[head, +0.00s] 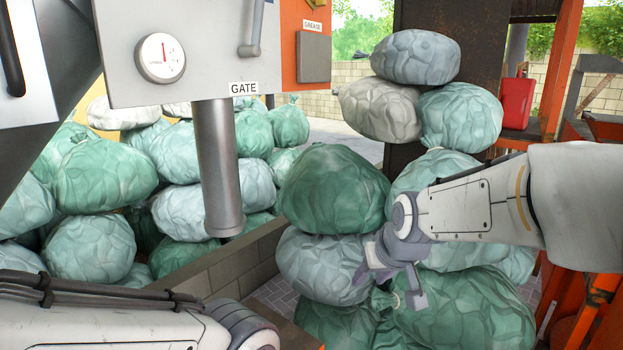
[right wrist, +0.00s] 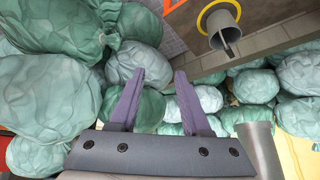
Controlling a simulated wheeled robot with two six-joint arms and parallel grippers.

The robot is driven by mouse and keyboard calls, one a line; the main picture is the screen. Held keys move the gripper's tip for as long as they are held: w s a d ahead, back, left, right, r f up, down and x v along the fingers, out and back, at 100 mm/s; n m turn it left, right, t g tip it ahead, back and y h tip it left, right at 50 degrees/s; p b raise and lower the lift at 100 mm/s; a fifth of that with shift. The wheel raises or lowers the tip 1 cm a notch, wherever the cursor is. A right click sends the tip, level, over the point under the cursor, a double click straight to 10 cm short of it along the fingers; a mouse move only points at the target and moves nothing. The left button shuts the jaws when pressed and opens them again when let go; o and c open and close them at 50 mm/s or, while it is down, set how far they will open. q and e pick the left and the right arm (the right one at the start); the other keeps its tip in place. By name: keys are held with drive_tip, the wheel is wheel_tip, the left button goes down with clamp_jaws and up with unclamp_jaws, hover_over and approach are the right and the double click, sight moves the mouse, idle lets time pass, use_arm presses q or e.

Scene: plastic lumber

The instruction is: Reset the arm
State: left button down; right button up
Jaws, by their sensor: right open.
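My right arm (head: 480,205) reaches in from the right in the head view. Its gripper (head: 388,286) hangs in front of a stack of green and grey-blue filled bags. In the right wrist view the two purple fingers of the right gripper (right wrist: 158,76) stand apart with nothing between them. Bags show beyond the fingers; whether any finger touches a bag I cannot tell. My left arm (head: 130,325) lies low at the bottom left of the head view. Its gripper is out of view.
Stacked bags (head: 335,188) stand close behind the right gripper. A grey panel marked GATE (head: 190,50) and a metal post (head: 217,165) stand left of centre. More bags (head: 105,175) fill the left behind a low wall (head: 245,262). Orange framework (head: 595,310) stands at the right.

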drive_tip(key=s+d+f+m+g+h, duration=0.2)
drive_tip(key=s+d+f+g, duration=0.35)
drive_tip(key=s+f, duration=0.85)
drive_tip(key=s+a+r+n, duration=0.3)
drive_tip(key=s+a+n, duration=0.1)
drive_tip(key=s+a, duration=0.2)
drive_tip(key=s+a+r+n+y, duration=0.1)
drive_tip(key=s+a+r+n, duration=0.2)
drive_tip(key=s+a, duration=0.3)
drive_tip(key=shift+s+r+n+g, duration=0.35)
drive_tip(key=shift+s+n, duration=0.05)
drive_tip(key=shift+s, duration=0.2)
drive_tip(key=shift+a, duration=0.1)
